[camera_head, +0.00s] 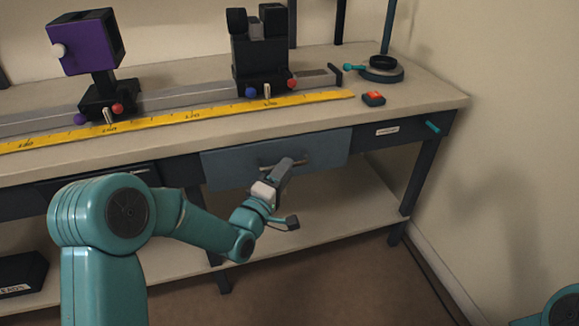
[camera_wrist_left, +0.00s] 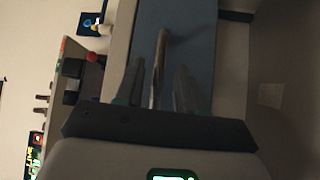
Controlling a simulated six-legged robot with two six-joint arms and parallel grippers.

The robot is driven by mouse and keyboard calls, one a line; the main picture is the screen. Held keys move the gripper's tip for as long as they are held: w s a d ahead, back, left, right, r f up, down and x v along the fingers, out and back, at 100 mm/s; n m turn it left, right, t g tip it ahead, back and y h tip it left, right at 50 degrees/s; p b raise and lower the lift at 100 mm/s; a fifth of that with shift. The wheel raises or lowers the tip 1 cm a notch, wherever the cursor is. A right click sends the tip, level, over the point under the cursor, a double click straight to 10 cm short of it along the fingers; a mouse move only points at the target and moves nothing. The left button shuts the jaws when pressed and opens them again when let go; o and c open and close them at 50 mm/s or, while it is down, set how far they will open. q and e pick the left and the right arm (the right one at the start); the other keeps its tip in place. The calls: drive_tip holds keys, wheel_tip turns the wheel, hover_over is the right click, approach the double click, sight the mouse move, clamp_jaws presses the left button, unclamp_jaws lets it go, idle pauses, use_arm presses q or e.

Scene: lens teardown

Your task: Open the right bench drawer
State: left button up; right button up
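The right bench drawer (camera_head: 235,168) has a blue-grey front under the bench top, and I cannot tell whether it stands slightly out. Its metal bar handle (camera_head: 298,162) is partly hidden by my left gripper (camera_head: 284,172), which reaches up to it from below. In the left wrist view the drawer front (camera_wrist_left: 190,35) fills the upper middle. The handle (camera_wrist_left: 159,60) lies between the two fingers of my left gripper (camera_wrist_left: 160,75), with gaps visible beside it, so the fingers look open around it. My right gripper is out of view.
On the bench top (camera_head: 420,93) stand a rail with a purple block (camera_head: 82,45), a black holder (camera_head: 262,52), a yellow ruler (camera_head: 190,117) and a red-topped box (camera_head: 373,98). A lower shelf (camera_head: 340,215) lies below the drawer. A wall closes the right side.

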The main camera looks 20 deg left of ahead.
use_arm(q)
drive_tip(key=shift+x, duration=1.6)
clamp_jaws()
drive_tip(key=shift+s+d+f, duration=0.1)
